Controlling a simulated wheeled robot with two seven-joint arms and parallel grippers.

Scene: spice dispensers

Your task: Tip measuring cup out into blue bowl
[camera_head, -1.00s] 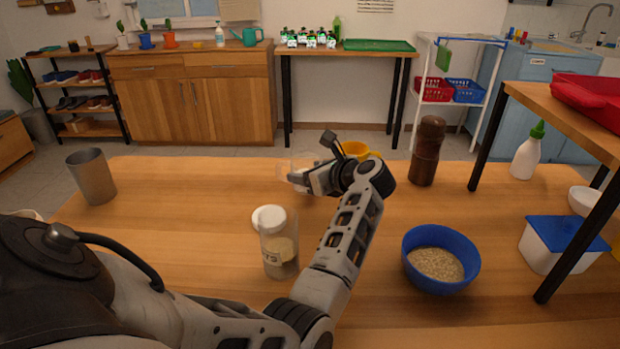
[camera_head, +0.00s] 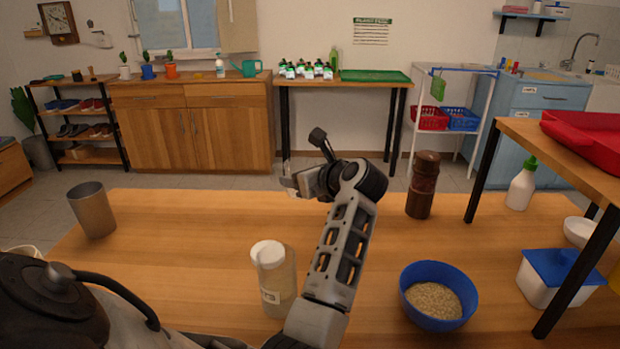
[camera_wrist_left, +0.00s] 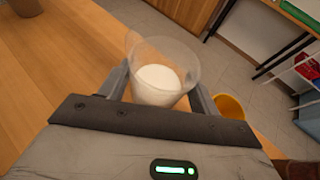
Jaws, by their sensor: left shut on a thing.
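The measuring cup (camera_wrist_left: 165,75) is clear and holds white contents. My left gripper (camera_wrist_left: 163,88) is shut on it, one finger on each side, and the cup looks roughly upright. In the head view my left gripper (camera_head: 300,182) is raised above the table's far part, and it largely hides the cup. The blue bowl (camera_head: 437,312) holds grain-like contents and stands on the table at the front right. It is nearer and to the right of my left gripper, well apart from the cup. My right gripper is not seen.
A jar with a white lid (camera_head: 274,285) stands beside my left forearm. A brown mill (camera_head: 422,188) stands behind the bowl. A blue-lidded box (camera_head: 545,292) and a shelf leg (camera_head: 570,280) are on the right. A metal cup (camera_head: 93,210) is at left. A yellow container (camera_wrist_left: 231,106) shows in the wrist view.

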